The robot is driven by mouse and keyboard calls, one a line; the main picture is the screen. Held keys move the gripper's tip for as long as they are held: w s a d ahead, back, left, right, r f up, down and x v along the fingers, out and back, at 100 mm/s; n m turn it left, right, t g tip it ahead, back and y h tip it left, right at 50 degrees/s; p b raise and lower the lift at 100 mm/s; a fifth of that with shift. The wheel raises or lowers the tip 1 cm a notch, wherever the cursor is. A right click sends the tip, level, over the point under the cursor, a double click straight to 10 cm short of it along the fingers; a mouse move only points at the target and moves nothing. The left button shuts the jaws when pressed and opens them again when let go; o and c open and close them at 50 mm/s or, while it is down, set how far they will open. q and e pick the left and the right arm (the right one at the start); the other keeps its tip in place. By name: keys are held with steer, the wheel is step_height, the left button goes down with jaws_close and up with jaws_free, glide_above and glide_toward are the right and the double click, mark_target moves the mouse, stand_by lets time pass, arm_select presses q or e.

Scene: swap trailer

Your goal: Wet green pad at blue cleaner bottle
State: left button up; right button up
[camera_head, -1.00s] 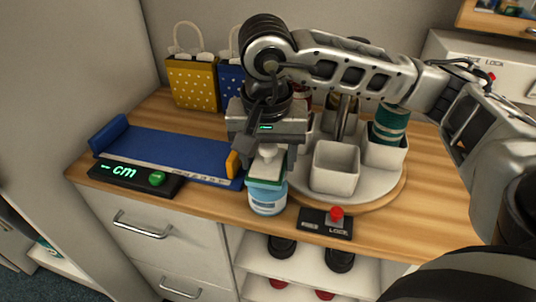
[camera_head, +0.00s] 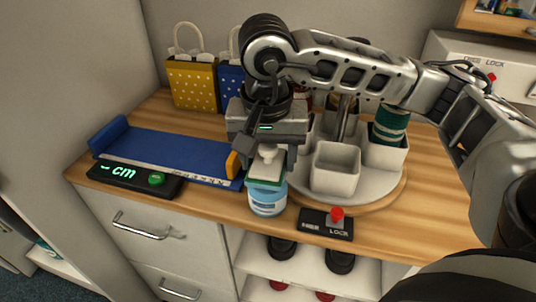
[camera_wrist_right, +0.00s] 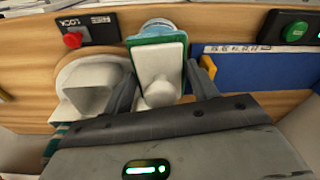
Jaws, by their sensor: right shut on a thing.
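The green pad (camera_head: 266,181) has a pale top with a white knob. My right gripper (camera_head: 268,154) points down and is shut on it by the knob; it also shows in the wrist view (camera_wrist_right: 160,85). The blue cleaner bottle (camera_head: 267,200), with a pale label, stands near the counter's front edge. The pad sits level right over the bottle's top and hides it; I cannot tell whether they touch. In the right wrist view the pad (camera_wrist_right: 160,62) covers most of the bottle (camera_wrist_right: 157,25). My left gripper is out of view.
A round turntable (camera_head: 385,195) with white cups (camera_head: 335,168) stands just right of the bottle. A blue measuring tray (camera_head: 165,150) and a cm display (camera_head: 125,174) lie left. A lock box with a red knob (camera_head: 326,225) is at the front. Dotted bags (camera_head: 193,85) stand behind.

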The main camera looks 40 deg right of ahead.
mark_target(268, 146)
steer(key=shift+f, duration=0.1)
steer(key=shift+r+p, duration=0.9)
steer(key=shift+r, duration=0.7)
steer(key=shift+r+p, duration=1.05)
steer(key=shift+r, duration=0.95)
